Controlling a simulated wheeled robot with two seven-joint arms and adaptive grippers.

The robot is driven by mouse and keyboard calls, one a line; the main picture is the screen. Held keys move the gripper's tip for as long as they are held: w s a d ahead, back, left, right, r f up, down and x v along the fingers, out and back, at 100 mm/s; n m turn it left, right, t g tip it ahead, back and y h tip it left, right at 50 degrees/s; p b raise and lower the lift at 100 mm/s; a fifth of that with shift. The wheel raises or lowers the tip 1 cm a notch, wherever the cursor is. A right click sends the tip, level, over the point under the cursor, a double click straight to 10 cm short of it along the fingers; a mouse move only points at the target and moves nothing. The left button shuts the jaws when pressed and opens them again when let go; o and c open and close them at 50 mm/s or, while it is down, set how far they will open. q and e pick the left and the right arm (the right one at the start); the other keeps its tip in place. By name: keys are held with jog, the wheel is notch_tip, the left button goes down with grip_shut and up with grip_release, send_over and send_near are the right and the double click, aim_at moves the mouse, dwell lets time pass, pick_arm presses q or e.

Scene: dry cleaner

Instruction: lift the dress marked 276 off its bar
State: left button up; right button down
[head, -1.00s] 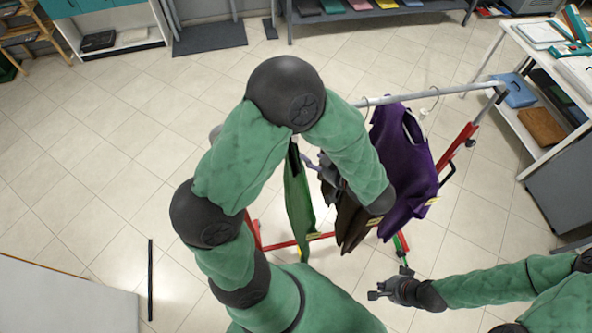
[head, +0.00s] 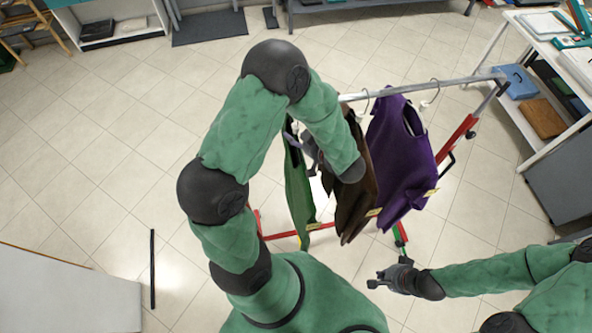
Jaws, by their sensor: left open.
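Three garments hang from a metal bar (head: 455,84): a green one (head: 299,195) at left, a dark brown one (head: 358,195) in the middle and a purple one (head: 400,155) at right. Each has a small yellowish tag near its lower edge; the numbers are too small to read, so I cannot tell which is 276. My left gripper (head: 309,150) is open, between the green and brown garments near their upper parts. My forearm partly hides it and the bar's left part. My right gripper (head: 374,281) is below the purple garment, apart from the clothes; its jaw state is unclear.
The rack has red legs (head: 462,132) and a red lower rail (head: 283,235). A white table with shelves (head: 513,110) stands at the right, close to the rack's end. A pale surface (head: 60,292) lies at lower left. The tiled floor at left is mostly clear.

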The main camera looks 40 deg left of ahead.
pick_arm(q)
jog(key=shift+w+a+f, duration=0.1)
jog(key=shift+a+f, duration=0.05)
jog(key=shift+a, duration=0.25)
grip_shut()
